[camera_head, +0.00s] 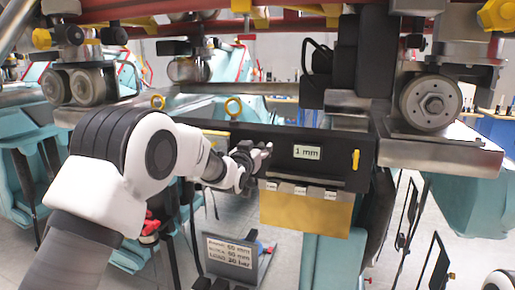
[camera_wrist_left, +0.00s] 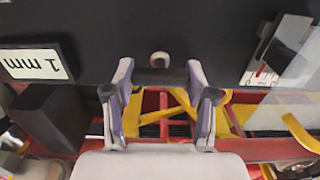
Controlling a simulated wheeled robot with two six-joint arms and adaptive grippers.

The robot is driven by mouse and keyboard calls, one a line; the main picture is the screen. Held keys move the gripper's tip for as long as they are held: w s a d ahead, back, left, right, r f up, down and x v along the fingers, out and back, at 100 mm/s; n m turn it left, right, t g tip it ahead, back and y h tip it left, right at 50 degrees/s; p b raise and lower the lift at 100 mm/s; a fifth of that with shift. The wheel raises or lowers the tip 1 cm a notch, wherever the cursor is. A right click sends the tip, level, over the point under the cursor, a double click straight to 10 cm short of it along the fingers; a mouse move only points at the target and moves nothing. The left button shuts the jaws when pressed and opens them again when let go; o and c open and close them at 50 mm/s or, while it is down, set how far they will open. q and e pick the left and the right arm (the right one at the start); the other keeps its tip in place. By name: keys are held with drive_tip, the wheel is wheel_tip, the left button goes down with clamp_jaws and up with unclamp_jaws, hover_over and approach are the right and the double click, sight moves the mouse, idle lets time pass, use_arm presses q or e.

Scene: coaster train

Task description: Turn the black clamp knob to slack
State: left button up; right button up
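My left gripper (camera_head: 262,152) is at the front of the black clamp housing (camera_head: 333,168), left of its "1 mm" label. In the left wrist view its two fingers (camera_wrist_left: 160,76) stand apart, pointing at the black panel. A dark bar (camera_wrist_left: 160,77), which looks like the black clamp knob, fills the gap between the fingertips. I cannot tell whether both fingers press on it. A small pale round end (camera_wrist_left: 159,59) shows just beyond the bar. In the head view the knob is hidden behind or inside the gripper. My right gripper is not in view.
A yellow handle (camera_head: 355,160) is at the housing's right end, and a yellow plate (camera_head: 306,212) hangs below. A sign (camera_head: 229,253) stands low in front.

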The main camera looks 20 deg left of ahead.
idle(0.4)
use_arm(q)
drive_tip(key=n+b, duration=0.3)
drive_tip(key=shift+f, duration=0.2)
drive_tip(key=n+b, duration=0.2)
drive_tip(key=n, duration=0.3)
drive_tip(key=shift+a, duration=0.1)
drive_tip(key=n+b, duration=0.1)
drive_tip(key=n, duration=0.4)
drive_tip(key=shift+r+b, duration=0.1)
drive_tip(key=shift+b, duration=0.2)
drive_tip(key=shift+r+n, duration=0.1)
drive_tip(key=shift+n, duration=2.4)
drive_tip(key=shift+r, duration=0.1)
